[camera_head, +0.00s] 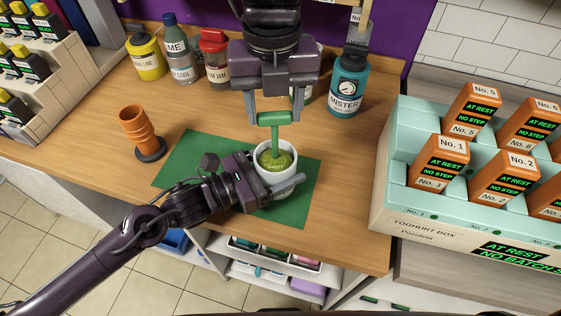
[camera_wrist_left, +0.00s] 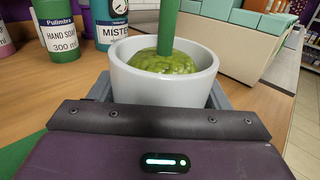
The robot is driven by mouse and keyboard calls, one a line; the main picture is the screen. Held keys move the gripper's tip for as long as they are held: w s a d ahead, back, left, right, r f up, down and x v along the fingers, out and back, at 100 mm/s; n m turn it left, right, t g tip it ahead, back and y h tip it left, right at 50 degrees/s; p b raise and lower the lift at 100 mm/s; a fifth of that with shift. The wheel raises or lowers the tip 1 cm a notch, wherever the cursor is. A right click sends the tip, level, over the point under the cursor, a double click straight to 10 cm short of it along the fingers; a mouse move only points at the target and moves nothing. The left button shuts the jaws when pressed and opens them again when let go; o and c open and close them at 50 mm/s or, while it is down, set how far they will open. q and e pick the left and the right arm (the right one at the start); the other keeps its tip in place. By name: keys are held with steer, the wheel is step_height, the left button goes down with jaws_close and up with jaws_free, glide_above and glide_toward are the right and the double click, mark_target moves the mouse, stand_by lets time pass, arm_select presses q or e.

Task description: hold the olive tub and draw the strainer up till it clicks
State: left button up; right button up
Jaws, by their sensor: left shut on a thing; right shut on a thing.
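The olive tub (camera_head: 279,187) is a white round cup filled with green contents, upright on a green mat; it also shows in the left wrist view (camera_wrist_left: 165,92). My left gripper (camera_head: 268,174) is shut around the tub's sides, one finger on each side. The strainer's green T-shaped handle (camera_head: 274,119) stands above the tub, its stem (camera_wrist_left: 167,28) going down into the green contents. My right gripper (camera_head: 274,114) is above the tub, pointing down, shut on the handle's crossbar. The strainer's lower end is hidden in the contents.
The green mat (camera_head: 188,160) lies on the wooden counter. An orange cup stack (camera_head: 136,125) stands left. A blue MISTER bottle (camera_head: 347,85), a red-lidded jar (camera_head: 215,60) and other containers stand behind. A mint yoghurt box (camera_head: 400,205) with orange cartons is right.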

steer(key=shift+r, duration=0.3)
steer(key=o, duration=1.1)
steer(key=shift+r, duration=2.95)
arm_select(q)
steer(key=o, duration=1.2)
